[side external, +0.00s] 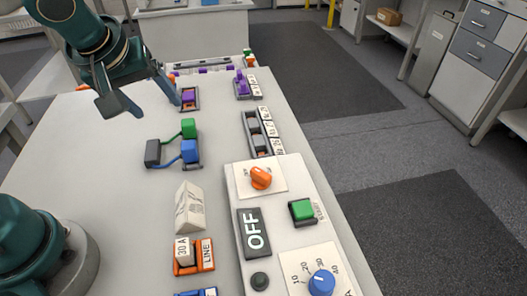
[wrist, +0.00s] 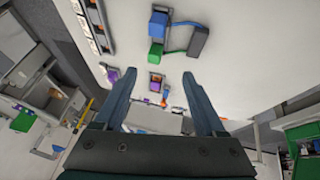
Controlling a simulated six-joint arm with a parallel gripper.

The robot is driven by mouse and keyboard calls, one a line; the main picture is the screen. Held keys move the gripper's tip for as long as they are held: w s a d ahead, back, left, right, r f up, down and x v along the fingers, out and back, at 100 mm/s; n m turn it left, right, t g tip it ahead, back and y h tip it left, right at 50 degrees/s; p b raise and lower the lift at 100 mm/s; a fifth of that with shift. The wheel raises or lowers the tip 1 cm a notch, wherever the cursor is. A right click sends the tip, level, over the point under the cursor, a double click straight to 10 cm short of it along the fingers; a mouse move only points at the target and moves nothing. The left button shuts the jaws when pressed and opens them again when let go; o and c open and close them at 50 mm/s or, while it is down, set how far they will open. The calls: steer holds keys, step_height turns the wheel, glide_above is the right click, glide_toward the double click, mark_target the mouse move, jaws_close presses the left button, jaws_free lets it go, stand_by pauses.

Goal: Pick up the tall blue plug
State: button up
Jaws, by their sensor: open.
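The tall blue plug (side external: 190,152) stands in a grey holder near the middle of the bench, beside a green plug (side external: 188,128). A blue cable and a green cable run from them to a dark grey block (side external: 153,153). In the wrist view the blue plug (wrist: 159,23) is near the top, with the green plug (wrist: 156,50) below it. My gripper (side external: 158,108) is open and empty, above the bench on the far side of the plugs. It also shows in the wrist view (wrist: 157,77), with its fingers apart and the plugs beyond the fingertips.
Purple plugs stand in holders (side external: 190,98) farther back. A row of labelled sockets (side external: 262,133) is right of the plugs. A control panel (side external: 238,190) with knobs and an OFF display lies nearer. A white wedge-shaped block (side external: 189,208) stands in front. The bench left of the grey block is clear.

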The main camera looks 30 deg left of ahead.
mark_target(188, 145)
steer(key=shift+g, duration=0.4)
steer(key=w+f, duration=0.1)
steer(key=f, duration=0.1)
steer(key=w+d+f, duration=0.1)
steer(key=f, duration=0.1)
steer(key=shift+w, duration=0.3)
steer(key=f, duration=0.2)
steer(key=d+f+g, duration=0.1)
steer(key=shift+w+f+y, duration=0.15)
steer(key=shift+f+y, duration=0.15)
steer(key=shift+f, duration=0.1)
steer(key=shift+d+f+m, duration=0.1)
steer(key=shift+f+m, duration=0.2)
steer(key=shift+f, duration=0.05)
steer(key=shift+x, duration=2.35)
jaws_close()
